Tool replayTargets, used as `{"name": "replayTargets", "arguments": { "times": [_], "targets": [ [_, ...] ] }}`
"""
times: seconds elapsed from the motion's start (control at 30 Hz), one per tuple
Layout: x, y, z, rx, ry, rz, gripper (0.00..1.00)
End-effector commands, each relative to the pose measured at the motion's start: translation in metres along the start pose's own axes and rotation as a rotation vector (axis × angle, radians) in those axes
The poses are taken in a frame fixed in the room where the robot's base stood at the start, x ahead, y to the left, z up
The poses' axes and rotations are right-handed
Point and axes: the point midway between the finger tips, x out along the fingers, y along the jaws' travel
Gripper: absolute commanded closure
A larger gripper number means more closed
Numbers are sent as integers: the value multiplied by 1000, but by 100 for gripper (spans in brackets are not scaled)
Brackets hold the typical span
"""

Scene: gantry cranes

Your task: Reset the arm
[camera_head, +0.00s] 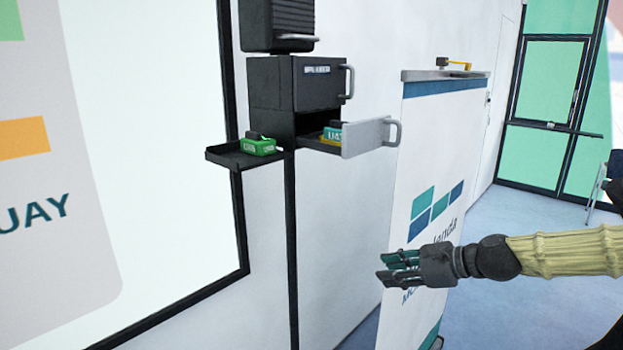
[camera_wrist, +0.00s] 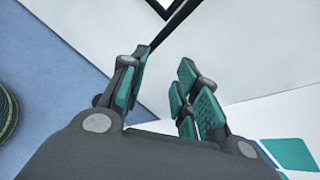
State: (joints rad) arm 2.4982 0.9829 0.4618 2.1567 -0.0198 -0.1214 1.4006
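My gripper (camera_head: 388,268) is at the end of my arm, which reaches in from the right edge of the head view. It hovers in front of a white roll-up banner, below and to the right of the wall cabinet. In the wrist view my gripper (camera_wrist: 160,85) shows its teal-padded fingers spread apart with nothing between them. No object touches the fingers in either view.
A dark wall cabinet (camera_head: 268,85) has its lower drawer (camera_head: 365,138) pulled out, with a yellow-and-blue item (camera_head: 332,134) inside. A green item (camera_head: 258,146) lies on a black side tray (camera_head: 226,157). The banner (camera_head: 425,150) stands behind my gripper. Blue floor (camera_head: 530,240) is open at right.

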Motion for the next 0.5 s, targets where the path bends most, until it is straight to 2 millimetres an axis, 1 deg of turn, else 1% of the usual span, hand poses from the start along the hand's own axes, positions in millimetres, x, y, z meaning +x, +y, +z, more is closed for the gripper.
{"name": "replayTargets", "arguments": {
  "times": [0.03,0.1,0.17,0.2,0.27,0.3,0.47,0.5],
  "targets": [
    [18,19,-21,-37,44,26,69],
    [36,42,-47,-95,95,54,69],
    [50,62,-68,-147,138,82,69],
    [58,76,-83,-182,165,101,69],
    [69,97,-105,-236,205,133,69],
    [76,111,-119,-273,230,156,69],
    [94,170,-174,-425,321,256,69],
    [97,186,-188,-464,340,286,69]
  ]
}}
